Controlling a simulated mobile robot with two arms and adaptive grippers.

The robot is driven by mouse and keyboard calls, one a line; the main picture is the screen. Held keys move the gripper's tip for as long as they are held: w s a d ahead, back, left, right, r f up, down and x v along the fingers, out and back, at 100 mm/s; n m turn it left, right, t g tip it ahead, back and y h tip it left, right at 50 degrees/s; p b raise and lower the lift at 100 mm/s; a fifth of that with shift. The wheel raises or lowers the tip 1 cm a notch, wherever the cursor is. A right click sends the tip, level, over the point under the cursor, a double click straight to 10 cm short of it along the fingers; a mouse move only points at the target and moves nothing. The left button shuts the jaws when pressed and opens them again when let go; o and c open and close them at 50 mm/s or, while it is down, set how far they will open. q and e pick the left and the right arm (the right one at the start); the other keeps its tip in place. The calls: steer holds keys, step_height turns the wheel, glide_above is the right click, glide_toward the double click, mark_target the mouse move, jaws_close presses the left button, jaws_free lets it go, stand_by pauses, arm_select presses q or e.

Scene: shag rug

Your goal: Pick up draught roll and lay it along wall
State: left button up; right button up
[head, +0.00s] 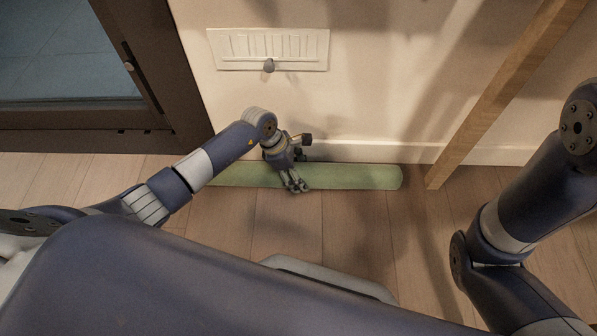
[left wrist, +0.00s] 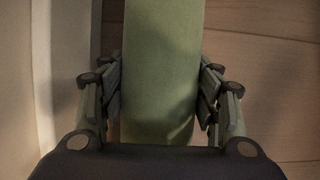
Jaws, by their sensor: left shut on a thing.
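The draught roll (head: 350,177) is a long green cylinder lying along the foot of the wall (head: 370,90), close to the skirting board. My left gripper (head: 296,186) is over the middle of the roll, with its fingers down around it. In the left wrist view the green roll (left wrist: 161,70) runs up the picture between the two fingers of my left gripper (left wrist: 161,105), which is shut on it. The roll's left part is partly hidden behind my left arm. My right gripper is not in view; only links of my right arm show at the right.
A dark-framed glass door (head: 70,60) stands at the left. A slanting wooden post (head: 490,105) reaches the floor just right of the roll. The wood floor (head: 350,235) before the roll is clear.

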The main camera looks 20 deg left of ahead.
arm_select(q)
steer(key=shift+w, duration=0.1)
steer(key=o, duration=1.8)
steer(key=shift+f, duration=0.15)
steer(key=v, duration=1.1)
steer(key=shift+a, duration=0.15)
steer(key=shift+a+r, duration=0.1)
steer(key=shift+r, duration=0.45)
